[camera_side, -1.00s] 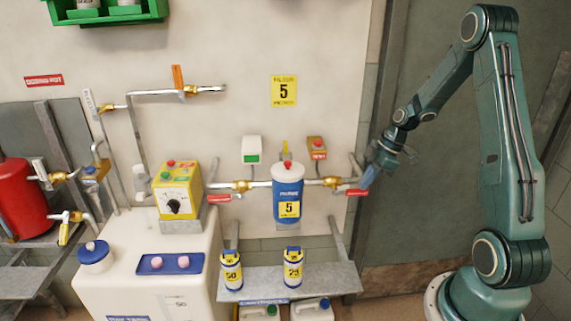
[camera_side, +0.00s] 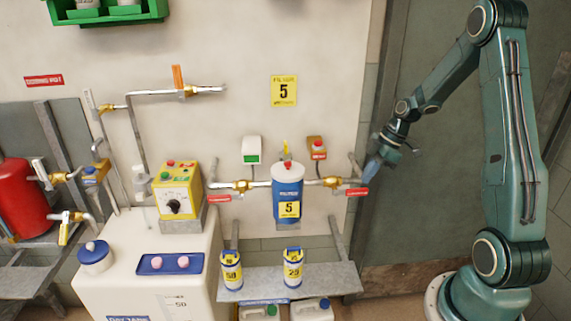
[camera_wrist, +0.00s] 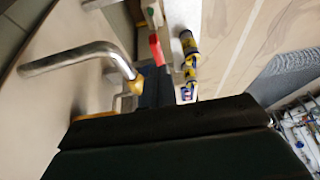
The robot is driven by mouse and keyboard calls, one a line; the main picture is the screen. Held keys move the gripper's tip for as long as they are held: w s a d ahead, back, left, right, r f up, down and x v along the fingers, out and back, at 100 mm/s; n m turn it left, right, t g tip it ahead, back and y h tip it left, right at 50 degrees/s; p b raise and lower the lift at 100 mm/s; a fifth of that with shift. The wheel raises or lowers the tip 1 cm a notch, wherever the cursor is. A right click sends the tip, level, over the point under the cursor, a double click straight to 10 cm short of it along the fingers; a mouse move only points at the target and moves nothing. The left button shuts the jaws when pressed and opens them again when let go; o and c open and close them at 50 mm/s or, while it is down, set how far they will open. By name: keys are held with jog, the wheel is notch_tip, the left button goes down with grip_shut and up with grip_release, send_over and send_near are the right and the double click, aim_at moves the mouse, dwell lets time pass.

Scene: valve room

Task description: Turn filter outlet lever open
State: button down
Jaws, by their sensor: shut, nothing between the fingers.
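The blue filter housing (camera_side: 288,188) with a white top and a yellow "5" label sits in the pipe run in the side view. To its right is a brass valve (camera_side: 332,182) with a red lever (camera_side: 357,192) pointing right along the pipe.
A second red lever (camera_side: 219,199) and brass valve (camera_side: 241,186) are left of the filter. A shelf (camera_side: 265,285) below holds two blue-and-yellow canisters (camera_side: 232,274). A bent pipe end (camera_side: 355,165) stands close to my gripper. The space right of it, before the grey door, is free.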

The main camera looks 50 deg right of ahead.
jog(key=s+d+r, duration=0.5)
jog(key=r, duration=0.3)
jog(key=shift+r, duration=0.3)
jog(key=a+r+m+h, duration=0.15)
jog(key=a+r, duration=0.25)
jog(key=a, duration=0.5)
jog(key=a+r+m+h, duration=0.1)
jog(key=a+r+m, duration=0.1)
jog(key=a+r, duration=0.45)
jog(key=s+a+m+t, duration=0.2)
jog(key=s+a+m, duration=0.3)
jog(key=s+a, duration=0.6)
jog(key=shift+s+a+r+h, duration=0.15)
jog(key=shift+s+a+h, duration=0.2)
jog(key=shift+a, duration=0.6)
jog(key=shift+m, duration=0.25)
